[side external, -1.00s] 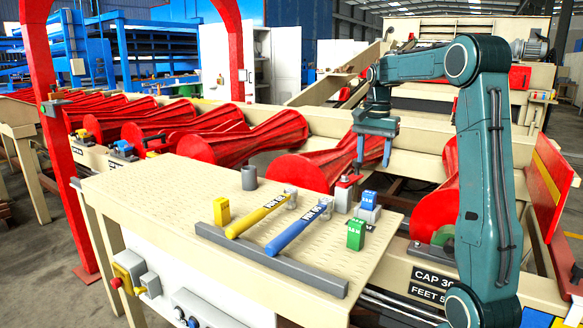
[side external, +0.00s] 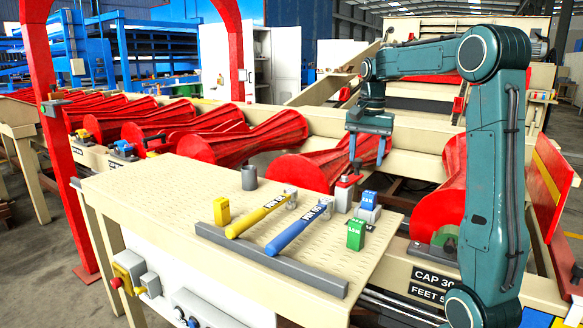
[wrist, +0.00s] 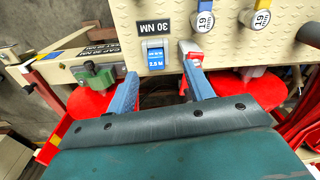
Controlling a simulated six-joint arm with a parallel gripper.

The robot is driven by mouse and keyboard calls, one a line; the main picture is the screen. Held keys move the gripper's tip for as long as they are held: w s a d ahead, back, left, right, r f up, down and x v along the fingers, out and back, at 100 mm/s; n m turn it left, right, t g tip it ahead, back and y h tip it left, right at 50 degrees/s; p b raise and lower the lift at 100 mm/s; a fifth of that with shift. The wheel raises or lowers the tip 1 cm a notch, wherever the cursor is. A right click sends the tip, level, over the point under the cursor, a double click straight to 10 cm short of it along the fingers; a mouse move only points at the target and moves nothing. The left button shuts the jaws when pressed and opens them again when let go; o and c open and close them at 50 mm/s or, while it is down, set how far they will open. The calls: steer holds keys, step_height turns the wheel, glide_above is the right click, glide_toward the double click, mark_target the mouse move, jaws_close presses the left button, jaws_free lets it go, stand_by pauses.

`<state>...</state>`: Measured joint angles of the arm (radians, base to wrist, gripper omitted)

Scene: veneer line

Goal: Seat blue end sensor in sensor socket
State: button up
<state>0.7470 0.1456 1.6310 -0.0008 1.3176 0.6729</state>
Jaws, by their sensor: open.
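The blue end sensor (side external: 369,198) is a small blue block with a white label, upright at the table's back right. It appears to sit on a light grey block (side external: 367,214); I cannot tell whether that is the sensor socket. In the wrist view, the blue sensor (wrist: 155,54) is between and just beyond my fingertips. My gripper (side external: 367,166) points down above the table's back right edge, near and above the sensor. Its fingers (wrist: 160,72) are apart with nothing held. The right finger in the wrist view overlaps a red-topped part (wrist: 192,52).
The red-topped part (side external: 345,190) stands close left of the sensor; a green block (side external: 356,235) stands in front. Yellow (side external: 258,216) and blue (side external: 299,231) bar tools, a yellow block (side external: 222,211) and a grey cylinder (side external: 249,178) are farther left. Red rollers (side external: 310,166) lie behind.

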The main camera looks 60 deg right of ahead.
steer(key=s+a+n+t, duration=0.25)
steer(key=a+n, duration=0.35)
steer(key=a, duration=0.5)
steer(key=s+a+n+t, duration=0.1)
steer(key=s+a+n, duration=0.35)
steer(key=a, duration=0.65)
steer(key=s+a+f+n+t, duration=0.1)
steer(key=s+a+f+n, duration=0.3)
steer(key=a+n, duration=0.1)
steer(key=shift+s+a+n+t, duration=0.2)
steer(key=shift+s+n+t, duration=0.15)
steer(key=shift+s, duration=0.05)
steer(key=shift+c, duration=0.2)
